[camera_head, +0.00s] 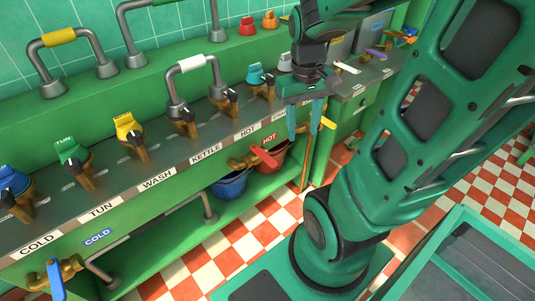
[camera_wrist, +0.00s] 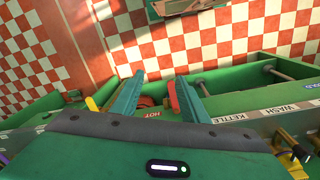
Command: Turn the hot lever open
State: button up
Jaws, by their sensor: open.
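The red hot lever (camera_head: 264,157) sits on a brass tap on the front of the green counter, by a red HOT sign (camera_head: 269,138). My gripper (camera_head: 303,135) points down, open and empty, to the right of the lever in the head view. In the wrist view the red lever (camera_wrist: 173,96) shows between the two teal fingers (camera_wrist: 160,78), closer to the right one. The HOT sign (camera_wrist: 160,112) is also there, partly hidden behind my gripper body. I see no contact between finger and lever.
A blue bucket (camera_head: 230,184) and a red bucket (camera_head: 273,163) are below the tap. A blue cold lever (camera_head: 55,280) is at the lower left. A yellow-topped stick (camera_head: 327,123) stands right of my gripper. The checkered floor (camera_head: 240,230) is open in front.

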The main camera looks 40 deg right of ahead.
aim_at(268, 158)
jog(key=w+f+n, duration=0.4)
jog(key=w+f, duration=0.5)
jog(key=w, duration=0.4)
jog(key=shift+y, duration=0.3)
jog(key=f, duration=1.1)
jog(key=shift+a, duration=0.4)
grip_shut()
